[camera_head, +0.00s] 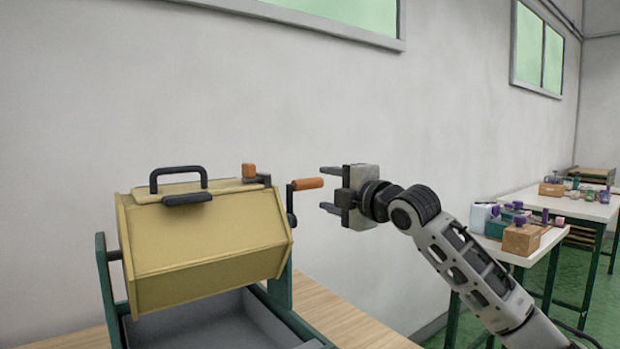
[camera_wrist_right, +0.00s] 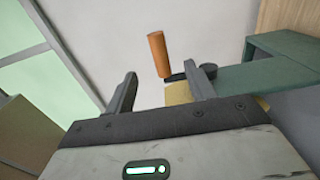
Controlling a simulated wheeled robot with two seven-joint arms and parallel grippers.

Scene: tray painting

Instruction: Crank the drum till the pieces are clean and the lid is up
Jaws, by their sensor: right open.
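The yellow drum (camera_head: 200,240) hangs tilted between dark green supports (camera_head: 282,285). Its lid (camera_head: 190,190), with a black handle (camera_head: 178,171) and a dark latch piece, is on top and looks shut. The crank (camera_head: 290,200) is on the drum's right side, with an orange grip (camera_head: 307,183); the grip also shows in the right wrist view (camera_wrist_right: 158,54). My right gripper (camera_head: 327,190) is open and empty, just right of the orange grip and apart from it, fingers pointing at it. The pieces inside the drum are hidden. My left gripper is out of view.
A grey tray (camera_head: 215,325) sits under the drum on a wooden bench (camera_head: 350,325). White tables (camera_head: 570,205) with boxes and small purple-topped items stand at the right. A plain wall is behind; the air around the crank is clear.

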